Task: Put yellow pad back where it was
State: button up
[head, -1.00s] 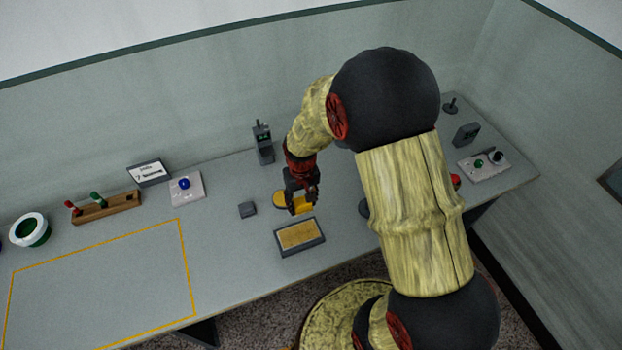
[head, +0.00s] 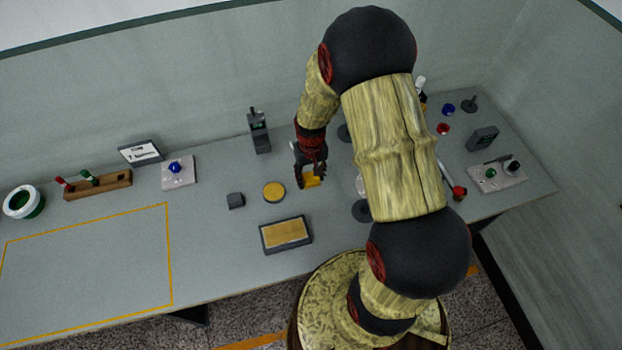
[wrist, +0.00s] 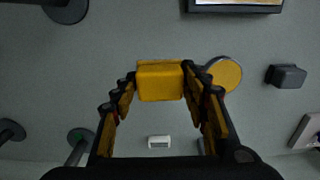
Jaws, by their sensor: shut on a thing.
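The yellow pad (head: 313,182) is a small block held between the fingertips of my gripper (head: 310,174). In the wrist view, the pad (wrist: 160,81) sits between both fingers of my gripper (wrist: 160,88). The gripper is shut on it, pointing down over the bench. A round yellow disc (head: 273,191) lies on the bench just left of the gripper and also shows in the wrist view (wrist: 222,73). A dark tray with a tan, grainy insert (head: 262,237) lies nearer the front edge. I cannot tell the pad's exact height above the bench.
A small dark grey block (head: 236,200) lies left of the disc. A dark upright device (head: 259,132) stands behind. A dark round base (head: 361,210) is right of the gripper, partly hidden by my arm. A yellow-outlined area (head: 85,270) at left is clear.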

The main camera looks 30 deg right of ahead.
aim_at(311, 175)
jog(key=w+f, duration=0.1)
jog(key=w+d+f, duration=0.1)
jog(key=f, duration=0.1)
jog(key=w+d+f, duration=0.1)
jog(key=shift+w+f, duration=0.1)
jog(key=shift+f, duration=0.3)
jog(key=shift+w+d+f, duration=0.2)
jog(key=shift+w+f, duration=0.1)
jog(key=shift+f, duration=0.35)
jog(key=shift+f+b, duration=0.3)
jog(key=shift+f, duration=1.05)
jog(key=shift+f, duration=0.2)
jog(key=o, duration=0.9)
jog(key=shift+o, duration=0.5)
jog(key=shift+r, duration=0.15)
